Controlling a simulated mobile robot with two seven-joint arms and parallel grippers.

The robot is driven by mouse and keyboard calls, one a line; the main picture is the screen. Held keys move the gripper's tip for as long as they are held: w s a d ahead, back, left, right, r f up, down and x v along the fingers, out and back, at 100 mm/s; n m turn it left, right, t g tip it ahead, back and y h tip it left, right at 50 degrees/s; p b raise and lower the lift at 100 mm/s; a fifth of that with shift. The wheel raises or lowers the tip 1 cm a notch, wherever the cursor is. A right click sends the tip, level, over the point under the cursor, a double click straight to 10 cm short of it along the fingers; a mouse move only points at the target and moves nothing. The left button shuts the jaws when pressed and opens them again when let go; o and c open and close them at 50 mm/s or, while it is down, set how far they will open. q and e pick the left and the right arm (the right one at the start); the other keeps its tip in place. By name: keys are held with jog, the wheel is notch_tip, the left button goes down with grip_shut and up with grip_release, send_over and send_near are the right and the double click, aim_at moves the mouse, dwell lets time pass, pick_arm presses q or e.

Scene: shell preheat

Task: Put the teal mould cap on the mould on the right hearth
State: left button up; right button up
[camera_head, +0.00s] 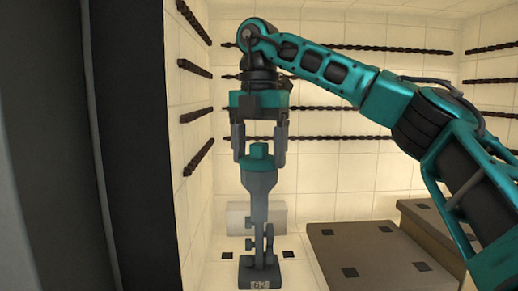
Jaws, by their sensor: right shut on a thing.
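The teal mould cap (259,153) is at the top of a tall grey mould (259,203), in the centre of the head view. The mould stands upright on a dark base (260,272) with a pale number label. My right gripper (259,148) points straight down, one finger on each side of the cap, and is shut on it. The cap is upright and lines up with the mould's top. I cannot tell whether it rests fully on the mould. My left gripper is not in view.
Brown slabs with dark square patches (365,260) lie low on the right. A pale block (240,218) stands behind the mould. Dark twisted bars (375,137) run along the tiled walls. A dark upright panel (125,150) fills the left side.

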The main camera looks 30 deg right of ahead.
jog(key=o, duration=0.8)
